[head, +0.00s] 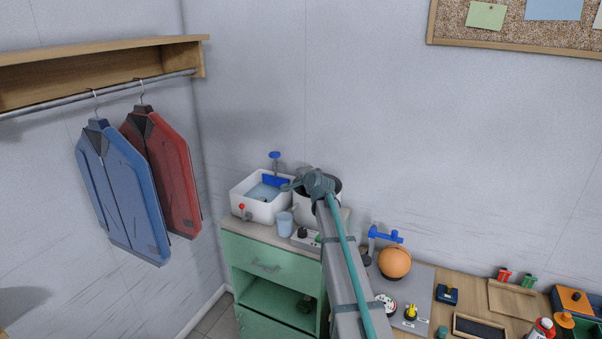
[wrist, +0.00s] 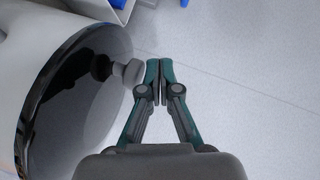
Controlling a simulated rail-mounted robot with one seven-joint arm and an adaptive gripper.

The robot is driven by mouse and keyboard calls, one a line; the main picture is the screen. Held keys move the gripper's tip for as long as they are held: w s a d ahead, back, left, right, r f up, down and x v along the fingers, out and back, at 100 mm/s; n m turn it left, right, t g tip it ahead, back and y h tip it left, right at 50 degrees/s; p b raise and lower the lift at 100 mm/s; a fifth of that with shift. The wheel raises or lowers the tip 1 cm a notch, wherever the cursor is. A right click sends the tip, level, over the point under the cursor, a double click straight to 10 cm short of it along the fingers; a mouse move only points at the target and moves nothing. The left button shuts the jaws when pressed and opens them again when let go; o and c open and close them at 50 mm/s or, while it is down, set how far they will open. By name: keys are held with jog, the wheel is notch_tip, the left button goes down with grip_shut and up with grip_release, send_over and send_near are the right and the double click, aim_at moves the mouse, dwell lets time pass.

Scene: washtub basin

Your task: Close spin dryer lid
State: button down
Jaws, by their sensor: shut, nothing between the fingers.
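The spin dryer (head: 303,208) is a white tub on the counter, right of the sink and partly hidden by my arm. In the wrist view its white body (wrist: 35,45) is at the left. Its lid (wrist: 75,100) is a dark, glossy disc with a grey knob (wrist: 129,73). In the head view my wrist hides most of the lid, and I cannot tell its exact angle. My gripper (wrist: 159,66) is shut and empty, its fingertips just right of the knob.
A white sink (head: 262,208) with a blue tap stands left of the dryer. A light blue cup (head: 285,223) is in front, beside a small panel (head: 305,238). The wall is close behind.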

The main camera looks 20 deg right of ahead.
notch_tip(320, 180, up, 4)
jog(key=p, duration=0.2)
jog(key=shift+p, duration=0.3)
jog(key=s+a+r+b, duration=0.3)
jog(key=s+a+r, duration=0.2)
jog(key=s+r, duration=0.1)
jog(key=s+a+f+n+g, duration=0.25)
jog(key=s+f, duration=0.45)
jog(key=f, duration=0.5)
jog(key=s+a+f+n+g, duration=0.25)
jog(key=s+f, duration=0.45)
jog(key=f, duration=0.5)
jog(key=s+a+f+n+g, duration=0.2)
jog(key=s+f+n+g, duration=0.2)
jog(key=s+f, duration=0.55)
jog(key=s+f+n+g, duration=0.2)
jog(key=s+f+g, duration=0.2)
jog(key=s+f, duration=0.7)
jog(key=s+a+f+n+g+b, duration=0.1)
jog(key=s+f+g, duration=0.3)
jog(key=s+f, duration=0.8)
jog(key=s+f+n+g, duration=0.3)
jog(key=s+f, duration=0.9)
jog(key=s, duration=1.3)
jog(key=shift+s+a+f+g+b, duration=0.2)
jog(key=shift+s+g+b, duration=0.15)
jog(key=shift+g, duration=0.65)
